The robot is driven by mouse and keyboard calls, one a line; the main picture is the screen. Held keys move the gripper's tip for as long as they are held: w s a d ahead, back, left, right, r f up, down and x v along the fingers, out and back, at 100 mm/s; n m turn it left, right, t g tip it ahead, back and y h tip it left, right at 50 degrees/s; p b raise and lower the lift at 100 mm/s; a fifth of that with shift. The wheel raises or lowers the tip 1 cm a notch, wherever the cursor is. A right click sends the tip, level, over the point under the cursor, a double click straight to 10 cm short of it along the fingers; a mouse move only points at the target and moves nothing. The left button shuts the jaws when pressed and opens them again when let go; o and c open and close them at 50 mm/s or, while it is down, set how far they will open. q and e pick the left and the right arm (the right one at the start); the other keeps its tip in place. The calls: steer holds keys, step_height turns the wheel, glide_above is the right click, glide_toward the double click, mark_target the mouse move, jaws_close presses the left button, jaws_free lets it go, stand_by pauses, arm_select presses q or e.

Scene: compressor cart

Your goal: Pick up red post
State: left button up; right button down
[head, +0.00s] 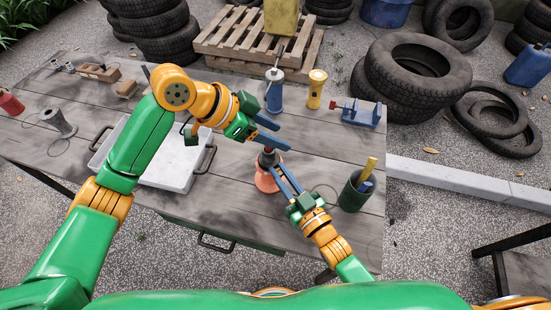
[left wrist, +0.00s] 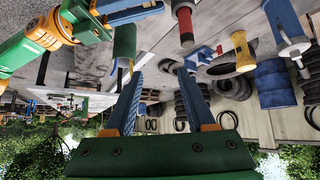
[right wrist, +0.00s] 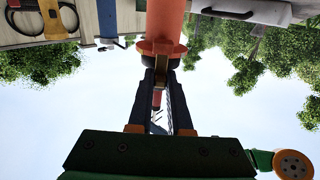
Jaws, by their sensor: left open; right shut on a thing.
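The red post (head: 267,181) stands near the front of the table, with an orange-red body and a dark upper part. My right gripper (head: 276,175) is shut on it from the lower right. In the right wrist view the post (right wrist: 165,22) and its flange rise just beyond the closed fingers (right wrist: 160,80). My left gripper (head: 284,134) is open and empty, just above and behind the post's top. In the left wrist view its fingers (left wrist: 158,75) are spread with nothing between them, and the post (left wrist: 184,22) shows above them.
A white tray (head: 165,178) lies left of the post. A green cup (head: 353,193) with a yellow handle stands to the right. A blue bottle (head: 273,97), a yellow flashlight (head: 315,90) and a blue vise (head: 361,114) stand behind. A grey spool (head: 58,123) is far left.

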arm_select(q)
steer(key=s+d+f+h, duration=0.2)
steer(key=d+f+h, duration=0.1)
steer(key=d, duration=0.3)
steer(key=n+t+y, duration=0.9)
steer(key=n+t, duration=0.4)
steer(key=t, duration=0.3)
glide_toward(269, 149)
steer(key=w, duration=0.7)
steer(key=w+d, duration=0.1)
steer(key=w, duration=0.2)
steer(key=shift+w+r, duration=0.15)
steer(key=shift+r, duration=0.2)
steer(key=shift+w, duration=0.3)
jaws_close()
